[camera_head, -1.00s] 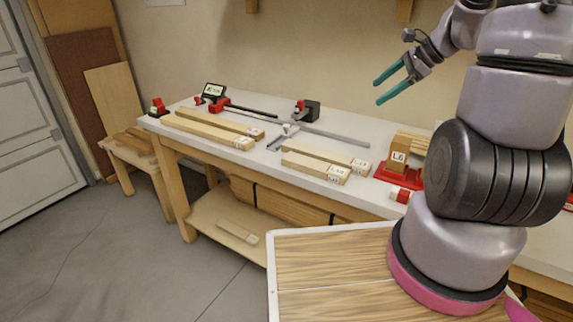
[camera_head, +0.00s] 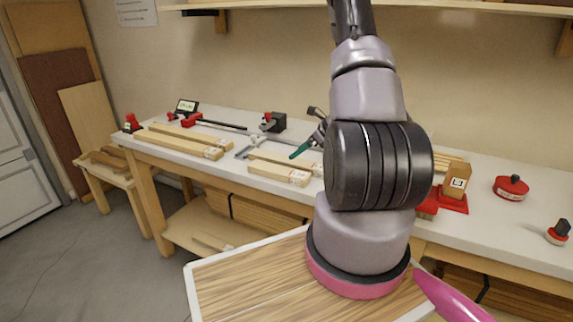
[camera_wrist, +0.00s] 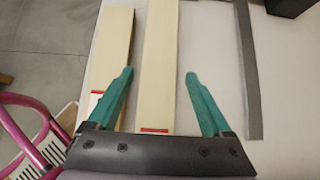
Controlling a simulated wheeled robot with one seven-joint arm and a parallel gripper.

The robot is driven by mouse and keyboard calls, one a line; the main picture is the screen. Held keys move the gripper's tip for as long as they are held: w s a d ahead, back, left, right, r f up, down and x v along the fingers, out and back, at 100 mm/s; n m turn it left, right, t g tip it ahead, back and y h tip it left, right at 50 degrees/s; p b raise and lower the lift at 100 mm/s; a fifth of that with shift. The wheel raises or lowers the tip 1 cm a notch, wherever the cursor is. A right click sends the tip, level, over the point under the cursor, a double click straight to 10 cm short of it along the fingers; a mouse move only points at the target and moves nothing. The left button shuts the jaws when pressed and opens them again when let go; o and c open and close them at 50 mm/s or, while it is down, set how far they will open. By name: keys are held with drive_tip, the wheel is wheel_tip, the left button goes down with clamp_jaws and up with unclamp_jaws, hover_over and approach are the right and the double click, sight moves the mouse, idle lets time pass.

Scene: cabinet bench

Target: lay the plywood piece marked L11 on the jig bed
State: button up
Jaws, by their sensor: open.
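No label clearly reads L11 in these frames. Two pale wood strips with white end labels, a front strip (camera_head: 278,173) and a back strip (camera_head: 290,160), lie side by side mid-bench. My gripper (camera_head: 296,152) is low over this pair, partly hidden by my arm. In the wrist view my gripper (camera_wrist: 159,75) is open and empty, its teal fingers pointing along the strips. One strip (camera_wrist: 158,60) lies between the fingers; the left finger overlaps the other strip (camera_wrist: 110,50). Red marks show at their near ends. I cannot pick out the jig bed with certainty.
Another pair of labelled strips (camera_head: 180,144) lies further left on the bench. A grey bar (camera_wrist: 248,75) runs beside the strips. A dark block (camera_head: 278,122) stands behind. A labelled wood block (camera_head: 456,183) sits in a red holder. A red round object (camera_head: 511,187) is at right.

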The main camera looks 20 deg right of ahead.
sight(288, 163)
drive_tip(key=x, duration=0.5)
drive_tip(key=shift+f, duration=0.25)
clamp_jaws()
